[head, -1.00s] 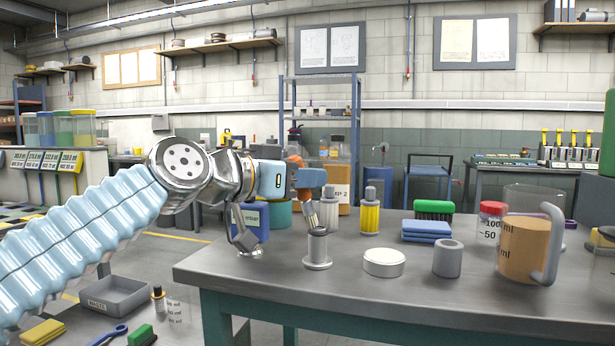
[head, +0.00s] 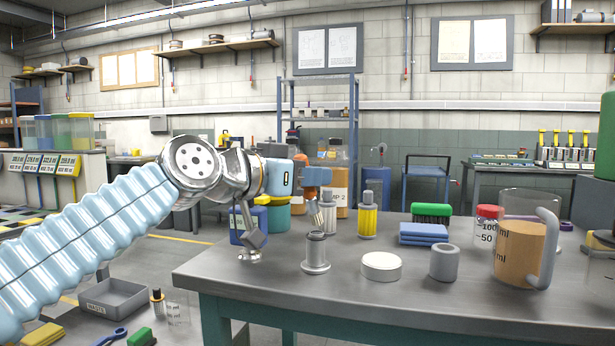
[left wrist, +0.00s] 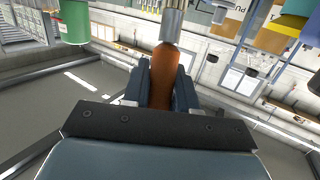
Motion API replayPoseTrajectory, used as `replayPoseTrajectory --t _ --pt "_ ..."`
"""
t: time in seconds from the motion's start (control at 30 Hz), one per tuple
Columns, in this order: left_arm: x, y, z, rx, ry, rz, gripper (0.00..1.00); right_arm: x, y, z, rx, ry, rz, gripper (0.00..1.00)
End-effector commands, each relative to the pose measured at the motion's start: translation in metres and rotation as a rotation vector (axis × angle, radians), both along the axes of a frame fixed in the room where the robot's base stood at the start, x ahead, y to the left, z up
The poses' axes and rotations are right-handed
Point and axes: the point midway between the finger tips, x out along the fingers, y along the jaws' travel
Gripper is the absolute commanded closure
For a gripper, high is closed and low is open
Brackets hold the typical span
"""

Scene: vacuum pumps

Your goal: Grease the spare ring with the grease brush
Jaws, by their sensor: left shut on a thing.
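My left gripper (head: 318,177) is shut on the orange-brown handle of the grease brush (head: 315,213). The brush points down and tilts slightly, its tip just above or at the top of a grey flanged post (head: 316,256); I cannot tell if they touch. The left wrist view shows the brush's brown handle (left wrist: 163,78) between the fingers, with a silver ferrule beyond. No part is clearly recognisable as the spare ring. A white round piece (head: 381,266) and a grey cylinder (head: 445,262) stand to the right of the post. My right gripper is not in view.
On the grey bench (head: 330,288), a yellow bottle (head: 368,220), blue pads (head: 423,234), a green brush (head: 431,211) and a jug (head: 521,250) stand behind and right. The bench front is clear. A grey tray (head: 112,298) lies lower left.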

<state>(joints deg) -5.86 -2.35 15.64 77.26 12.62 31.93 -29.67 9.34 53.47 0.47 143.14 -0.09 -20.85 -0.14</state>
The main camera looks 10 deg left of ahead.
Motion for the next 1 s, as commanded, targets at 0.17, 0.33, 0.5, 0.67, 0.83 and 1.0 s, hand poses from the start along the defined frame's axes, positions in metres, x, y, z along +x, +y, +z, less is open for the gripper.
replayPoseTrajectory --t 0.17,0.33,0.5,0.67,0.83,1.0 --pt "-0.001 0.0 0.022 0.0 -0.002 -0.001 1.0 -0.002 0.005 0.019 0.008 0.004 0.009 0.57" --pt "-0.002 -0.001 0.038 -0.002 -0.003 0.0 1.0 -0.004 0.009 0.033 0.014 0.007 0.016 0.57" --pt "-0.002 -0.001 0.053 -0.001 -0.002 0.001 1.0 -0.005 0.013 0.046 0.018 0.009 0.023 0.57" --pt "-0.003 -0.001 0.065 0.0 -0.002 0.001 1.0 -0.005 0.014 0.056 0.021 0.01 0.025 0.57" --pt "-0.003 -0.001 0.067 -0.001 -0.002 0.001 1.0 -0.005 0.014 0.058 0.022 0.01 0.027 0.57" --pt "-0.003 -0.001 0.066 -0.001 -0.002 0.001 1.0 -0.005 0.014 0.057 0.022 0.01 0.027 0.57"
